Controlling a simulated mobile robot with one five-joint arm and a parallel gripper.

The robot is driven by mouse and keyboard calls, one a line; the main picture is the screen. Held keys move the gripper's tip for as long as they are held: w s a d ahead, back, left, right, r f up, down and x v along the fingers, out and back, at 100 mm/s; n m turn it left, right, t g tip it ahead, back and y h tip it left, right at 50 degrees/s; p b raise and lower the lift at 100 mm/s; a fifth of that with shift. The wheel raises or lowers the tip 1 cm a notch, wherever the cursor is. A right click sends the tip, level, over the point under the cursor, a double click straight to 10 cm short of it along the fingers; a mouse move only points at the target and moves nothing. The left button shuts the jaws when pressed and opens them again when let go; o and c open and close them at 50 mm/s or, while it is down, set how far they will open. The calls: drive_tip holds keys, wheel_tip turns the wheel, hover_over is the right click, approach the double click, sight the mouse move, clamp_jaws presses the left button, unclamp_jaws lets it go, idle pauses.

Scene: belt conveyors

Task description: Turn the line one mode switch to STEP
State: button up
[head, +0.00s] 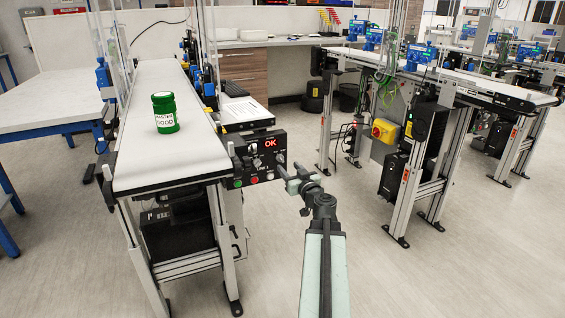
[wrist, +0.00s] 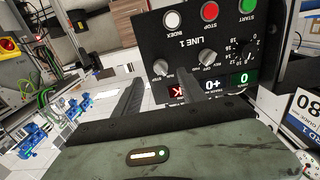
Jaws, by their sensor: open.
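The line 1 control panel (head: 258,160) is a black box at the near end of the white belt conveyor, with a red "OK" display. In the wrist view the panel (wrist: 225,45) appears upside down, marked LINE 1. It has two silver selector knobs, a left one (wrist: 160,67) and a middle one (wrist: 207,57). Their small labels are hard to read, so I cannot tell which position either knob points to. My gripper (head: 290,173) is open and empty, close in front of the panel's right side. In the wrist view its fingers (wrist: 158,88) point toward the left knob, apparently without touching it.
White, red and green buttons (wrist: 210,11) and a dial (wrist: 243,52) share the panel. A green jar (head: 165,113) stands on the conveyor belt (head: 140,160). A keyboard and tray (head: 240,110) lie behind the panel. Another conveyor (head: 470,90) stands right; open floor lies between.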

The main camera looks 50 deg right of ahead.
sight(282, 160)
drive_tip(key=x, duration=0.6)
drive_tip(key=shift+w, duration=0.1)
clamp_jaws()
drive_tip(key=shift+m, duration=0.3)
drive_tip(key=m, duration=0.5)
drive_tip(key=shift+m, duration=0.3)
drive_tip(key=m, duration=0.5)
drive_tip(key=shift+a+m, duration=0.1)
drive_tip(key=shift+m, duration=0.2)
